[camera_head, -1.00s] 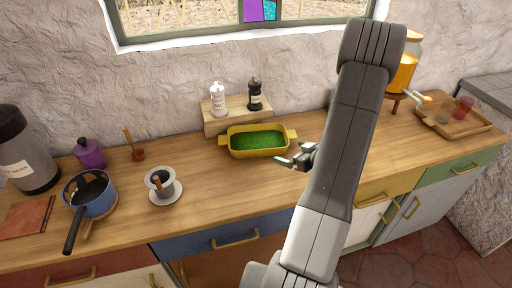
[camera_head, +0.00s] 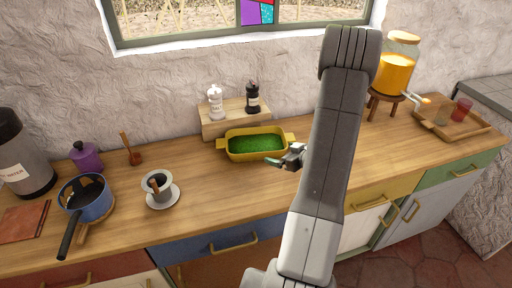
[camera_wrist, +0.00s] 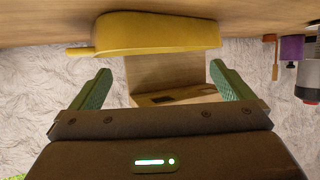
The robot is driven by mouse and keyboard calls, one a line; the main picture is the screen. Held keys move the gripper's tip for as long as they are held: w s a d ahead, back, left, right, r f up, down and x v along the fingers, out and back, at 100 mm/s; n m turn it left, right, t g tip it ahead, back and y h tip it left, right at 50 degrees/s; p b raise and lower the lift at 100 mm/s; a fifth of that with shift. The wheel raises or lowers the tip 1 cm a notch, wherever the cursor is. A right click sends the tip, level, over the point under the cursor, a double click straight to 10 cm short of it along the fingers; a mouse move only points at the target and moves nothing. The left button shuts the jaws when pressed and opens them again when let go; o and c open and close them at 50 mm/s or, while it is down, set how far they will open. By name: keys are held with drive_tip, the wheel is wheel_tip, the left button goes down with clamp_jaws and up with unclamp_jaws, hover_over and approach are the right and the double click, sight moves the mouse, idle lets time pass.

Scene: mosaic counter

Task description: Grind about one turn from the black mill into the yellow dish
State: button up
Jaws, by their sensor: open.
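The black mill (camera_head: 253,98) stands upright on the right part of a low wooden riser (camera_head: 214,127) against the wall, beside a white mill (camera_head: 215,103). The yellow dish (camera_head: 238,156), with green contents, sits on the counter in front of the riser. My gripper (camera_head: 280,160) is open and empty near the dish's front right corner, apart from the mill. The wrist view is upside down: its green fingers (camera_wrist: 159,72) stand wide apart, with the dish (camera_wrist: 160,35) and riser (camera_wrist: 150,72) beyond. I cannot make out the mill there.
A blue pan (camera_head: 88,198), a cup on a saucer (camera_head: 174,196) and a purple pot (camera_head: 86,157) stand to the left. An orange drink dispenser (camera_head: 396,75) and a tray (camera_head: 462,130) are at the right. The counter front between cup and arm is clear.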

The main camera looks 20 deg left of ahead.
drive_tip(key=p+v, duration=0.3)
drive_tip(key=v, duration=0.7)
drive_tip(key=shift+p, duration=0.4)
drive_tip(key=b+x, duration=0.4)
drive_tip(key=x, duration=0.5)
drive_tip(key=shift+a+f, duration=0.2)
drive_tip(key=shift+f, duration=0.05)
drive_tip(key=shift+w+a+r, duration=0.1)
drive_tip(key=shift+w+a, duration=0.05)
drive_tip(key=shift+w, duration=0.05)
drive_tip(key=shift+p+v, duration=1.1)
drive_tip(key=shift+v, duration=1.7)
